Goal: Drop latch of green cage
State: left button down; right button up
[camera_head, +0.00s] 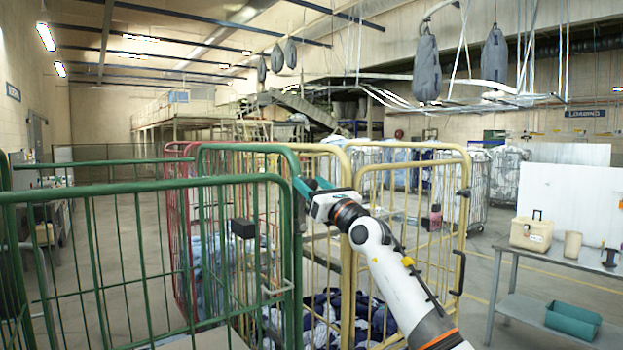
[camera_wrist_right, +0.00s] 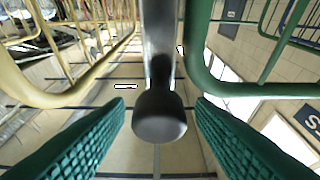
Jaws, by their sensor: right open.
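The green cage (camera_head: 140,185) fills the left foreground in the head view, its tall rounded corner post beside my right gripper (camera_head: 308,186). In the right wrist view its green tube (camera_wrist_right: 200,65) runs along the right side. A metal bar (camera_wrist_right: 158,40) ending in a black knob (camera_wrist_right: 160,118), apparently the latch, lies between the two teal fingers of my right gripper (camera_wrist_right: 160,140). The fingers are open, with a visible gap on both sides of the knob. In the head view my gripper hides the latch. My left gripper is out of view.
A yellow cage (camera_head: 410,163) holding dark cloth stands close to the right of the green one, partly behind my right arm. A red cage (camera_head: 180,225) stands behind. A grey table (camera_head: 545,257) with a beige box (camera_head: 531,234) is at right. Open floor lies between.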

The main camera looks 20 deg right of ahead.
jog(key=shift+w+a+r, duration=0.1)
jog(key=shift+w, duration=0.2)
